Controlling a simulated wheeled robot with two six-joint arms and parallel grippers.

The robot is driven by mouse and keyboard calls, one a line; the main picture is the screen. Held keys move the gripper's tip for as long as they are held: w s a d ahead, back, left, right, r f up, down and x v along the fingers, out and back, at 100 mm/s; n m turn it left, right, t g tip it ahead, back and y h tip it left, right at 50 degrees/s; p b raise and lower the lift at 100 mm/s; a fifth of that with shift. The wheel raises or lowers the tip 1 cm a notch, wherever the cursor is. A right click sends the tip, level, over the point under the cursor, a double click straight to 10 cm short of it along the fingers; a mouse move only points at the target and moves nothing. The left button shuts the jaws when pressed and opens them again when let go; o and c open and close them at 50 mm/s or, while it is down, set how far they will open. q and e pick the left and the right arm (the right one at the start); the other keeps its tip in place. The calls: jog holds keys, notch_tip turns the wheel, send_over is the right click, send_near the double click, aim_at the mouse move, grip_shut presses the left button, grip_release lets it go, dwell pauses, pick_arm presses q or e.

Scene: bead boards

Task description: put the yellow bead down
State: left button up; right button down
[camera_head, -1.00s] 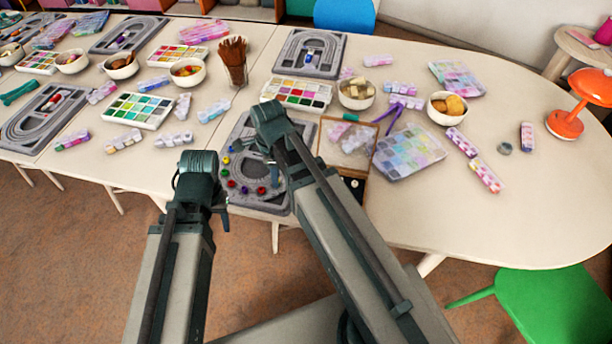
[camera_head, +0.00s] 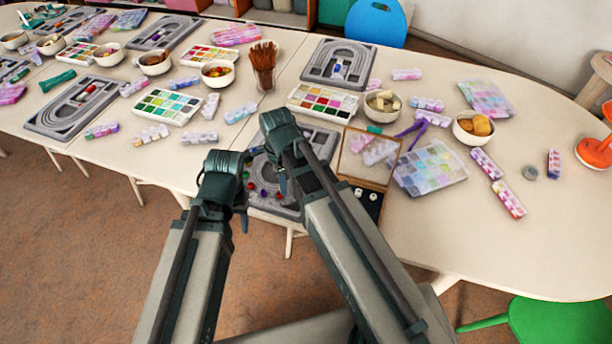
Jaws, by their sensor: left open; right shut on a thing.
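A grey bead board (camera_head: 322,147) lies at the table's front edge, partly behind my two arms. A few small beads show on it, among them a red bead (camera_head: 251,186). I cannot make out the yellow bead; my arms cover much of the board. My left gripper (camera_head: 245,218) is open at the board's front left corner. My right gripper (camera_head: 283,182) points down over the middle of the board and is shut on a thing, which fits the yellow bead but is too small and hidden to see.
An open wooden box (camera_head: 374,179) stands just right of the board. A paint-like bead tray (camera_head: 323,101), a cup of brown sticks (camera_head: 263,68) and a white bowl (camera_head: 382,106) stand behind. A clear case (camera_head: 430,168) lies further right. The table's right front is bare.

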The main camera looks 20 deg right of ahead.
jog(key=w+d, duration=0.1)
jog(key=d, duration=0.1)
jog(key=w+d, duration=0.1)
jog(key=d, duration=0.1)
jog(key=w+d, duration=0.2)
jog(key=shift+d+f+b, duration=0.3)
jog(key=shift+d+f, duration=0.05)
jog(key=shift+d, duration=0.05)
jog(key=shift+d, duration=0.1)
jog(key=shift+w+d, duration=0.25)
jog(key=shift+d, duration=0.05)
notch_tip(320, 180, down, 4)
jog(key=b, duration=0.3)
jog(key=shift+d+r+b, duration=0.15)
jog(key=shift+r+b, duration=0.05)
jog(key=shift+b, duration=0.1)
jog(key=shift+f, duration=0.1)
jog(key=shift+f, duration=0.15)
jog(key=c, duration=0.7)
grip_release()
